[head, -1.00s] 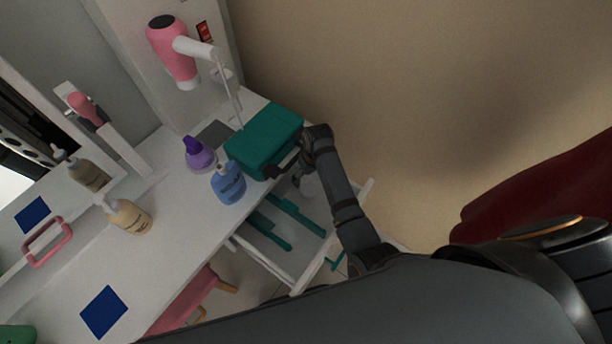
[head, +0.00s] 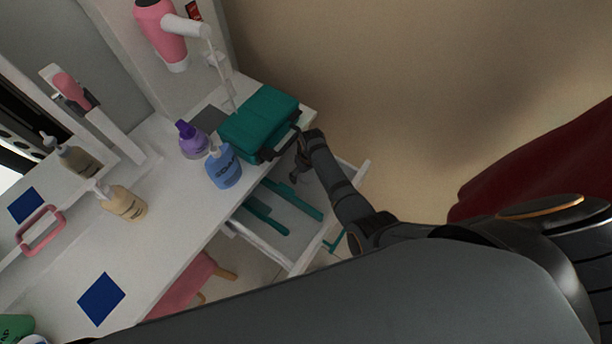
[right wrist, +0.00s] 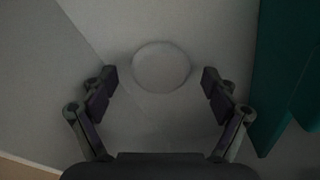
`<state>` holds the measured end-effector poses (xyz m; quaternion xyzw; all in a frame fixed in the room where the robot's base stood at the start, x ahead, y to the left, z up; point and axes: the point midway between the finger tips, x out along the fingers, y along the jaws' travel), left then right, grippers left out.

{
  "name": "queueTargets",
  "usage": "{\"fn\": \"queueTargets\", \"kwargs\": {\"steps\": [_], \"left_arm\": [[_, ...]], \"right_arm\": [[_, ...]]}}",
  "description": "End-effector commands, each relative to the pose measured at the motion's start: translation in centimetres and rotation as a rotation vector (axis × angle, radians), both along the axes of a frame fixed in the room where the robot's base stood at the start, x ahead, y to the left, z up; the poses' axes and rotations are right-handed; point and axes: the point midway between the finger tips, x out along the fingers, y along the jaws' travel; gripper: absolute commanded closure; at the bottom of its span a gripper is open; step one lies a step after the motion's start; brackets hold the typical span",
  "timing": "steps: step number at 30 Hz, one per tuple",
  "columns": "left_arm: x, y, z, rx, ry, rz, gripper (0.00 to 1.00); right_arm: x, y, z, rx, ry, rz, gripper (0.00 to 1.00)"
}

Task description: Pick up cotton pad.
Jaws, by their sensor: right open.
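The cotton pad (right wrist: 161,67) is a pale round disc in the right wrist view. It lies on a light surface, ahead of and between the spread fingers of my right gripper (right wrist: 159,93). The fingers are open and hold nothing; I cannot tell how far above the pad they are. The pad cannot be made out there, behind the gripper and arm. My left gripper is not in view.
Teal tools (head: 292,199) lie in the drawer (head: 270,251); a teal piece (right wrist: 289,80) is close to the right finger in the wrist view. The teal case (head: 259,121), blue bottle (head: 224,168) and purple bottle (head: 192,142) stand on the white tabletop (head: 163,232).

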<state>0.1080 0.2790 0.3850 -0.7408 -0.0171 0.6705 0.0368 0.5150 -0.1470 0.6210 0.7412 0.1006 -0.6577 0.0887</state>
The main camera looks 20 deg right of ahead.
Motion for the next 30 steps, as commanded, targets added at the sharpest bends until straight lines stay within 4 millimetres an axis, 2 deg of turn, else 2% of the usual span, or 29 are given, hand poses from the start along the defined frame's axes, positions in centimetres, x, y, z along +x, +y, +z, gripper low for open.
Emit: {"fn": "queueTargets", "kwargs": {"steps": [5,12,14,25,30], "left_arm": [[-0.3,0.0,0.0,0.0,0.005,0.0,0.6],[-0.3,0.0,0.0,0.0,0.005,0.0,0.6],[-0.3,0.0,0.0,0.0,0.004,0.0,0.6],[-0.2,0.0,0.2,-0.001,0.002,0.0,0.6],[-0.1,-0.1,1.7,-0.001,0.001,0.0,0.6]], "right_arm": [[0.0,0.0,0.0,0.0,0.0,0.0,0.13],[0.0,0.0,0.0,0.0,0.0,0.0,0.44],[0.0,0.0,0.0,0.0,0.0,0.0,0.5],[0.0,0.0,0.2,0.0,0.0,0.0,0.5],[0.0,0.0,1.5,0.0,0.0,0.001,0.5]]}}
